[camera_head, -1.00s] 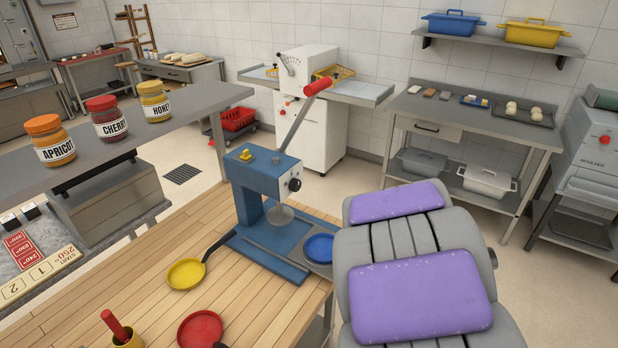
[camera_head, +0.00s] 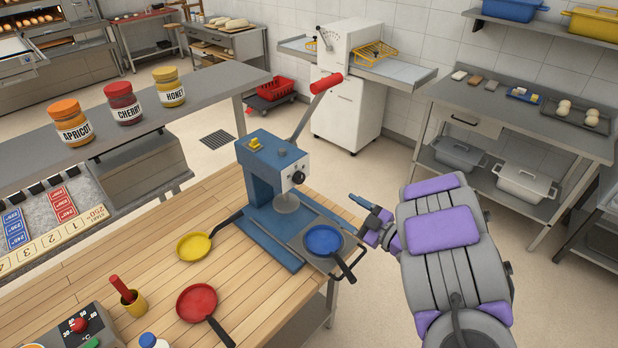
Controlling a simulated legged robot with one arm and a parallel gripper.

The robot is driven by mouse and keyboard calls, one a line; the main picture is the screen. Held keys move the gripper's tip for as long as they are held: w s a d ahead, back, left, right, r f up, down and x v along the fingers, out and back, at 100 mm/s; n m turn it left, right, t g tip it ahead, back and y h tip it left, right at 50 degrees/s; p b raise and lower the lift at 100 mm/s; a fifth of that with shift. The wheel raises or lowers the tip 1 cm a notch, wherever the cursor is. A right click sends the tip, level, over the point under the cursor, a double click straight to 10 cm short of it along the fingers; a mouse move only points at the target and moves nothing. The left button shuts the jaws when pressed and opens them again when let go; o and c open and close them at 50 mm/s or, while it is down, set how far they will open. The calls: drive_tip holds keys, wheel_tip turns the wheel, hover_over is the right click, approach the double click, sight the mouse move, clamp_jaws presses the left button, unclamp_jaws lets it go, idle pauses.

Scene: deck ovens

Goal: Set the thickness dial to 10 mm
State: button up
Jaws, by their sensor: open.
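The blue press (camera_head: 268,165) stands on the wooden worktop, with a red-tipped lever (camera_head: 325,83) raised. A small black knob (camera_head: 298,177) sits on its front face; I can read no marks on it. Farther back, the white dough machine (camera_head: 348,75) has a fan-shaped scale with a dark pointer (camera_head: 325,38) on its upper face. Its numbers are too small to read, and I cannot tell which of these is the thickness dial. My gripper (camera_head: 369,219) is open and empty, right of the press and well short of the white machine, touching neither.
A blue pan (camera_head: 324,239) rests at the press base, its handle over the worktop edge near my gripper. Yellow (camera_head: 193,247) and red (camera_head: 196,302) pans lie left. A steel table (camera_head: 520,120) stands right. Open floor lies between worktop and white machine.

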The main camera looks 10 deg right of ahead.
sight(302, 180)
drive_tip(key=x, duration=1.5)
drive_tip(key=shift+w+a+r+b, duration=0.1)
drive_tip(key=shift+w+b, duration=0.25)
drive_tip(key=shift+w+a, duration=0.25)
drive_tip(key=shift+w, duration=0.3)
drive_tip(key=shift+d, duration=0.1)
drive_tip(key=shift+c, duration=0.2)
drive_tip(key=c, duration=1)
drive_tip(key=shift+r, duration=0.1)
